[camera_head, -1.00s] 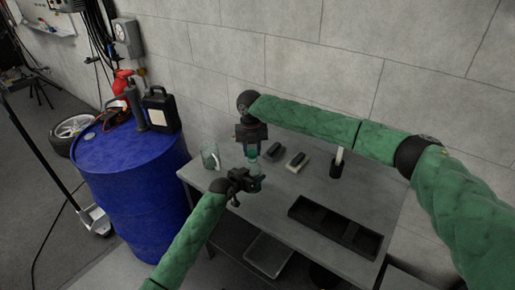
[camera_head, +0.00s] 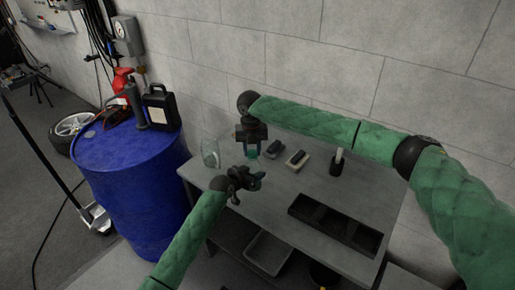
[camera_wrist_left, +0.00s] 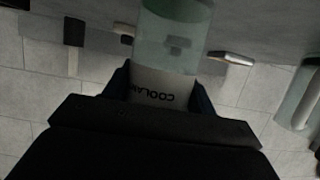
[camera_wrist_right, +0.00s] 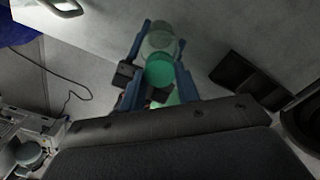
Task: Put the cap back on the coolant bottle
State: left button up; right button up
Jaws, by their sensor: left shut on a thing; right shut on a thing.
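The coolant bottle (camera_wrist_left: 177,40) is translucent teal with a white label reading "COOLAN". In the left wrist view it sits between the fingers of my left gripper (camera_wrist_left: 163,88), which is shut on it. In the head view my left gripper (camera_head: 250,181) is over the table's front left part, below my right gripper (camera_head: 251,143). My right gripper points down and is shut on a small green round piece, apparently the cap (camera_wrist_right: 160,71). A translucent cylinder shows just beyond it in the right wrist view. Whether cap and bottle touch is unclear.
A glass mug (camera_head: 210,153) stands at the left of the grey table (camera_head: 290,185). Two small blocks (camera_head: 297,159), a dark holder (camera_head: 337,164) and a black divided tray (camera_head: 335,224) lie to the right. A blue drum (camera_head: 130,190) stands left.

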pick_arm(q)
jog(key=shift+f, duration=0.25)
pick_arm(e)
jog(key=shift+f, duration=0.15)
